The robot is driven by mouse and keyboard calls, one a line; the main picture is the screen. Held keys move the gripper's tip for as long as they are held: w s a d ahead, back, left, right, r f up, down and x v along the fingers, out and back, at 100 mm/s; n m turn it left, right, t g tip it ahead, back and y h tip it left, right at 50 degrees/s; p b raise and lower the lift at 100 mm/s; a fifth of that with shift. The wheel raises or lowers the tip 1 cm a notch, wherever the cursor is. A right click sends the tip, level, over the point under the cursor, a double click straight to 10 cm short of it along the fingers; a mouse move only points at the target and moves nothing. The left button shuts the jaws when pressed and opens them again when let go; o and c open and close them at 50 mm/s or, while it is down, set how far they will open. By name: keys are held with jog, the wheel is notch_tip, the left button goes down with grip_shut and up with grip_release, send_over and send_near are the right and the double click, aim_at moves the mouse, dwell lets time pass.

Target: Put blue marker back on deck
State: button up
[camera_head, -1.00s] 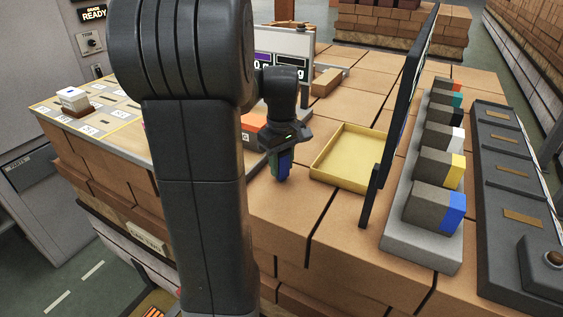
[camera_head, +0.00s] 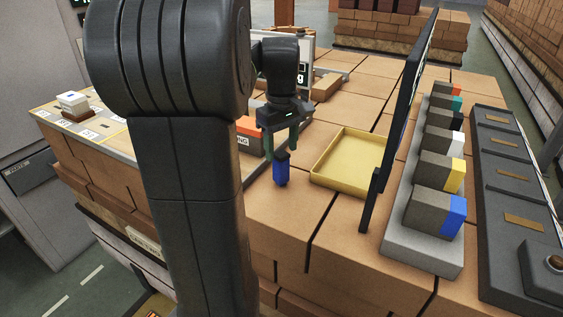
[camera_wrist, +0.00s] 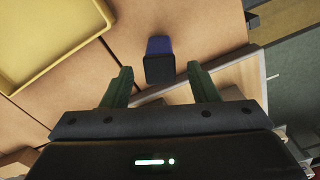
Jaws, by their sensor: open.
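The blue marker (camera_head: 281,171) is a small dark-blue block with a dark top. It stands upright on the brick worktop, left of the yellow tray. In the wrist view the blue marker (camera_wrist: 160,46) shows just beyond the gap between my fingertips. My gripper (camera_head: 281,149) is open with green fingers, above the marker's top. In the wrist view my gripper (camera_wrist: 160,73) has nothing between its fingers. I cannot tell which surface is the deck.
The shallow yellow tray (camera_head: 319,178) lies to the right of the marker. Beyond it stand a thin dark panel (camera_head: 400,112) and a grey rack (camera_head: 425,240) of colour-ended blocks. An orange-topped box (camera_head: 250,143) and a labelled board (camera_head: 118,142) lie left. The worktop in front is clear.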

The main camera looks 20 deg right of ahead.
aim_at(281, 153)
notch_tip(281, 153, up, 6)
jog(key=shift+f, duration=0.25)
notch_tip(281, 153, down, 12)
jog(key=shift+f, duration=0.25)
jog(key=shift+r, duration=2)
